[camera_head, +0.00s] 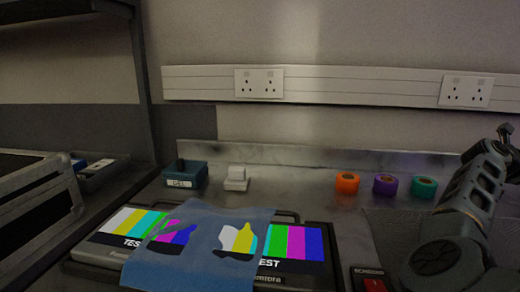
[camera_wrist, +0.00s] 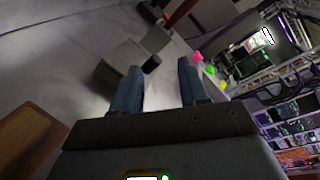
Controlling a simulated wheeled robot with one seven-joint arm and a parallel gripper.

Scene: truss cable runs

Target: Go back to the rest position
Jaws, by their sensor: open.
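My gripper (camera_wrist: 158,88) shows in the wrist view with its two blue-grey fingers apart and nothing between them. A small dark cylinder end and grey blocks show beyond the fingers, but I cannot tell what they are. In the head view my arm is folded at the right edge, and the gripper itself cannot be made out there.
A blue sheet with cut-outs (camera_head: 190,270) lies over a case with colour-bar screens (camera_head: 306,243). A blue bin (camera_head: 186,174), a white block (camera_head: 236,178) and orange (camera_head: 347,183), purple (camera_head: 385,185) and green (camera_head: 424,187) rolls stand behind. A rack (camera_wrist: 290,125) shows in the wrist view.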

